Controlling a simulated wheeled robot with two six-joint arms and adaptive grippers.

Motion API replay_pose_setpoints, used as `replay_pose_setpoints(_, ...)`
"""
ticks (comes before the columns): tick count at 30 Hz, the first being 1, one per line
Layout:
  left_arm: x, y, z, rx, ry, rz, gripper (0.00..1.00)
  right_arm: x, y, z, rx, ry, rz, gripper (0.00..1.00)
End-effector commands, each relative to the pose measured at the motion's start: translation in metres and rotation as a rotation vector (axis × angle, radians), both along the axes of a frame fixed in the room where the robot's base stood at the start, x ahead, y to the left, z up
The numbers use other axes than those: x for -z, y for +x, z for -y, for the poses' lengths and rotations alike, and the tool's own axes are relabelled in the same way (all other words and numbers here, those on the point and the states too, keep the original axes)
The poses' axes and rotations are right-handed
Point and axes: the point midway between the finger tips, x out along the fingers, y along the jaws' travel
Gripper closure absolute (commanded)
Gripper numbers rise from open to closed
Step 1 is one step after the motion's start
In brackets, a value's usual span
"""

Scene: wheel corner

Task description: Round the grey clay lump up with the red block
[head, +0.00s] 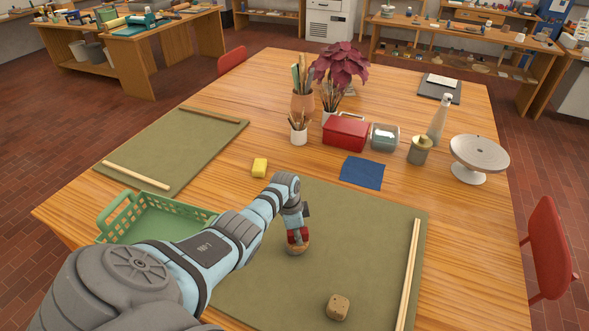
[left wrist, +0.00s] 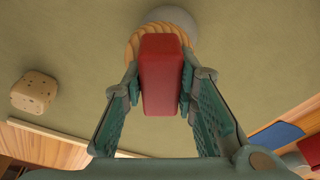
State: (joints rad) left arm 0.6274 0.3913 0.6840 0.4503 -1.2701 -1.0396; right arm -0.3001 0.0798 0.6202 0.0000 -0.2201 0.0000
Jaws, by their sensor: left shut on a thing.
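My left gripper (head: 299,228) is shut on the red block (left wrist: 162,72), which is upright between its fingers just above the near green mat. The block also shows in the head view (head: 298,237). A tan, ridged rounded piece (left wrist: 133,45) shows at the block's far end; I cannot tell if it is part of the block. Past it in the left wrist view is a smooth grey lump (left wrist: 176,17), partly hidden by the block and tan piece. In the head view the arm and block hide most of it. My right gripper is not in view.
The near green mat (head: 350,235) also bears a tan dotted cube (head: 338,307) and wooden strips (head: 408,275) at its right edge. A green basket (head: 150,215) stands left of it. The mat's right half is mostly clear.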

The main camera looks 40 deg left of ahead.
Motion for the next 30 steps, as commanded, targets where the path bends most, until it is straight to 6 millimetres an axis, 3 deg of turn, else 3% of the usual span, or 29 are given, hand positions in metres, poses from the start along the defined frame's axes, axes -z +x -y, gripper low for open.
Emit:
replay_pose_setpoints(7, 0.005, 0.009, -0.003, 0.0, 0.001, 0.001, 1.0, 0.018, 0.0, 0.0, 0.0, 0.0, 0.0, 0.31)
replay_pose_setpoints(18, 0.001, 0.013, -0.015, -0.001, 0.001, 0.001, 1.0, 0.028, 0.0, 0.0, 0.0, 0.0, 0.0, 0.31)
replay_pose_setpoints(30, 0.0, 0.003, -0.024, 0.0, 0.001, 0.0, 1.0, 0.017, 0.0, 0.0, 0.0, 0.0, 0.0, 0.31)
